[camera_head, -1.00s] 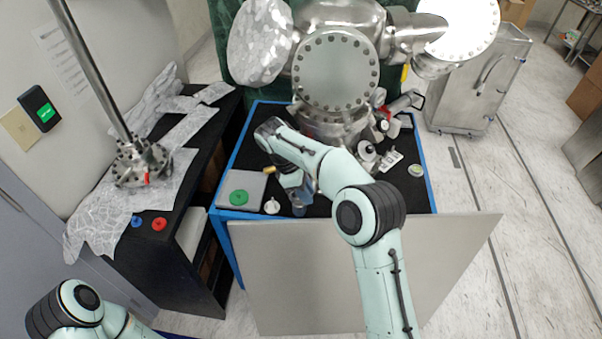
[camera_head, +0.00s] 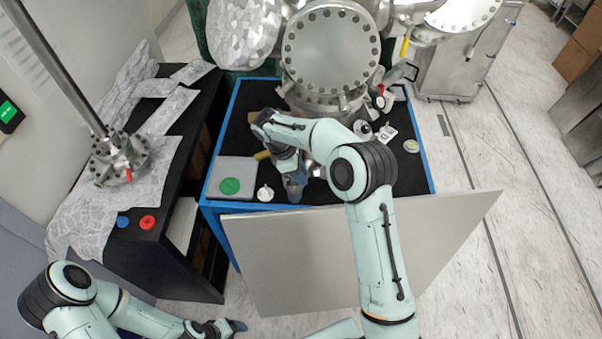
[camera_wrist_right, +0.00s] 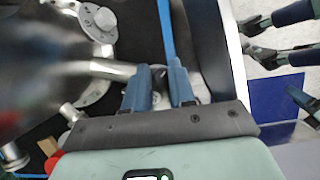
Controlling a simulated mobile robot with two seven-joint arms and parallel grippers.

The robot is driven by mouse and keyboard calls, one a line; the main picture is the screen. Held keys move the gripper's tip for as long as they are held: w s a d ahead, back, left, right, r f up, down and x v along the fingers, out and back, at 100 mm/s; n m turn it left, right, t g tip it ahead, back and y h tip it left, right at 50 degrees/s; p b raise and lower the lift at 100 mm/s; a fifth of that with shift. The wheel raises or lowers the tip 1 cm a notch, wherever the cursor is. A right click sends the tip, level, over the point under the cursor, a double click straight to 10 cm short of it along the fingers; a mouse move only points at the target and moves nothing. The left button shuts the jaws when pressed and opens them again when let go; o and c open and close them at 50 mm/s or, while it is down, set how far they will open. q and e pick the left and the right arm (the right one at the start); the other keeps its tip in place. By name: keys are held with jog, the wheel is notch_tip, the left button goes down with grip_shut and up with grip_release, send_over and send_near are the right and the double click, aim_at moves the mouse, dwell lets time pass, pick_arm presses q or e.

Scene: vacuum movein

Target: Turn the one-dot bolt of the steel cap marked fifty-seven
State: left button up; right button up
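No marking of fifty-seven or one-dot bolt is readable in any view. A large round steel cap (camera_head: 332,48) with a ring of bolts faces me on the steel chamber at the back of the blue-edged table. My right gripper (camera_head: 295,192) points down over the table's front part. In the right wrist view its two blue fingers (camera_wrist_right: 160,92) are apart, with a blurred silvery part beyond the gap; contact cannot be told. My left gripper (camera_head: 236,326) is low in the head view, away from the table, its finger gap unclear.
A grey plate with a green disc (camera_head: 230,186) and a small white part (camera_head: 265,194) lie left of my right gripper. A bolted flange with a rod (camera_head: 120,158) stands on the left black bench, near blue and red caps (camera_head: 147,222). A grey panel (camera_head: 300,265) fronts the table.

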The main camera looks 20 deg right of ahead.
jog(key=shift+s, duration=0.1)
grip_shut()
jog(key=m+g+y, duration=0.1)
jog(key=m, duration=0.5)
jog(key=shift+d+m+g+y, duration=0.1)
jog(key=shift+m+g+y, duration=0.2)
jog(key=shift+g+y, duration=0.1)
jog(key=m+y, duration=0.1)
jog(key=m, duration=0.1)
jog(key=m+y, duration=0.1)
jog(key=m, duration=0.2)
jog(key=shift+w+d+m+g, duration=0.1)
jog(key=shift+w+m+g, duration=0.1)
jog(key=shift+m+g, duration=0.1)
dwell(0.4)
grip_release()
